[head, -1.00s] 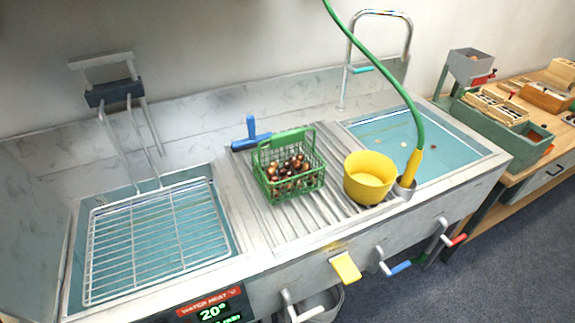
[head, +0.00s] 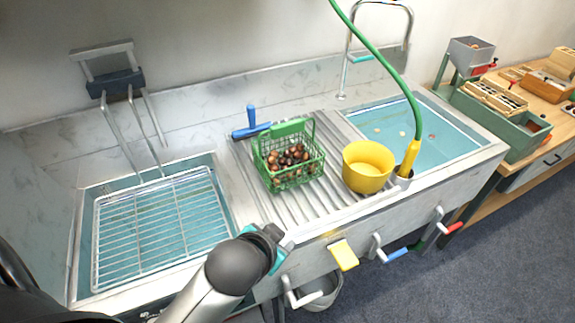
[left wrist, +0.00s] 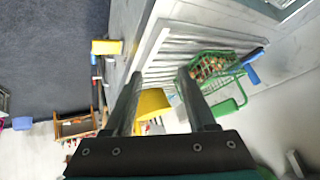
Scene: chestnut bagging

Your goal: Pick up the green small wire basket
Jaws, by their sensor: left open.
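The green small wire basket (head: 288,160) stands upright on the ribbed drainboard between the two basins, holding several brown chestnuts (head: 290,155). It also shows in the left wrist view (left wrist: 218,68), to the right of the fingers. My left gripper (head: 275,238) is near the front edge of the counter, in front of the basket and apart from it. In the left wrist view its two fingers (left wrist: 158,95) are spread apart, with nothing held between them. My right gripper is not in view.
A yellow pot (head: 367,167) stands right of the basket, beside a yellow hose nozzle (head: 408,158). A blue-handled tool (head: 250,124) lies behind the basket. A wire rack (head: 160,232) spans the left basin.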

